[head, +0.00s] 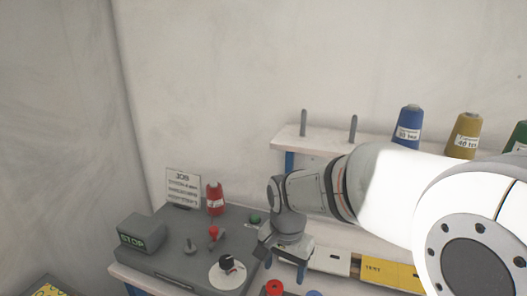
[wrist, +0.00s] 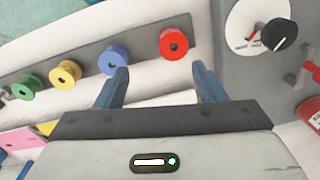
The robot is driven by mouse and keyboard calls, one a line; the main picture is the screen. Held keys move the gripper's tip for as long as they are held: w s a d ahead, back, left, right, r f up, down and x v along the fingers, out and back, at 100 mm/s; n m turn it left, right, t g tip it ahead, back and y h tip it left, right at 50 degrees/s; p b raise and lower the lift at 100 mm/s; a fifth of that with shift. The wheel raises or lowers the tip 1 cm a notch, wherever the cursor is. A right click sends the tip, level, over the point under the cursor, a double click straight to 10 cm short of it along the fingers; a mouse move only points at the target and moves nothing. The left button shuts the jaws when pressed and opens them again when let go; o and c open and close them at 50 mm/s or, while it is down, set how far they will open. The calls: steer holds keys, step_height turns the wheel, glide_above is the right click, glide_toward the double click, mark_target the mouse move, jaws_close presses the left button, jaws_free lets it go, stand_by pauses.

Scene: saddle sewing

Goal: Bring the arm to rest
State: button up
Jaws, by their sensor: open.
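My white arm reaches in from the right of the head view, bent down at the wrist. My gripper (head: 285,268) points downward near the right edge of the grey control panel (head: 165,245). In the wrist view my gripper (wrist: 160,78) has its two blue-grey fingers apart with nothing between them. Beyond the fingertips lie a red spool (wrist: 174,43) and a blue spool (wrist: 113,59), both apart from the fingers as far as I can tell.
A shelf (head: 318,141) holds blue (head: 408,127) and gold (head: 464,136) thread cones behind my arm. A yellow TEST strip (head: 385,272) lies right.

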steer(key=s+d+r+n+t, duration=0.1)
steer(key=s+d+n, duration=0.2)
steer(key=s+d, duration=0.2)
steer(key=s+d+r+n+t, duration=0.1)
steer(key=s+d+r+n, duration=0.1)
steer(key=s+d, duration=0.3)
steer(key=shift+s+r+n, duration=0.3)
steer(key=shift+s+n, duration=0.3)
